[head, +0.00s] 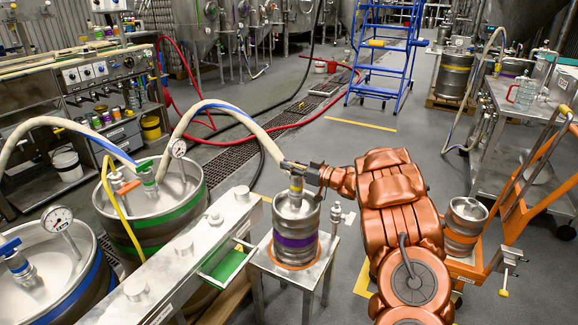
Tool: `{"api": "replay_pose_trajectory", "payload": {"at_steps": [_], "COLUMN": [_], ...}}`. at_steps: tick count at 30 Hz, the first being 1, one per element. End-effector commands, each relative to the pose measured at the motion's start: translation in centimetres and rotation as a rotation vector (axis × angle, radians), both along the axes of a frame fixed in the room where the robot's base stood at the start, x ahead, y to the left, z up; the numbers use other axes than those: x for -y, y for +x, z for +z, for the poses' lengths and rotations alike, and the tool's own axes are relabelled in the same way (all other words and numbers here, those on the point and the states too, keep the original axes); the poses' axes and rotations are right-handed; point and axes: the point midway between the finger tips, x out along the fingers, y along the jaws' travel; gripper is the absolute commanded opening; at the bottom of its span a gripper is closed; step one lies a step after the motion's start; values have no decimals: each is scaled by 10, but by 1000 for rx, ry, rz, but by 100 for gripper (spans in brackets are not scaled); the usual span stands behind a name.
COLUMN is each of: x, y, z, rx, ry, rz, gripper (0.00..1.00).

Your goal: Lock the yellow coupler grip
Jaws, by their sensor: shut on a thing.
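The yellow coupler grip (296,184) stands upright on top of a steel keg with a purple band (296,243). My gripper (298,170) reaches in from the right and is shut at the top of the coupler, on its grip. The fingers hide part of the grip, so its exact angle is hard to tell. A beige hose with a blue stripe (235,112) arches in from the left and ends at the coupler beside my gripper. The keg stands on a small steel stand (264,262).
A long steel beam (172,262) lies left of the stand. Two large kegs, with a green band (165,222) and a blue band (70,308), stand behind and left of it. A small keg (464,222) sits on an orange cart (480,266) at right. Floor behind the keg is mostly open.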

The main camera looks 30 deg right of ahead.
Motion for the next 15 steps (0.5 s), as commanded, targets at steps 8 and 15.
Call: {"api": "replay_pose_trajectory", "payload": {"at_steps": [8, 15], "x": [0, 3], "y": [1, 3], "z": [0, 0], "rx": [-1, -1], "ry": [2, 1], "rz": [-59, -175], "gripper": [0, 0]}}
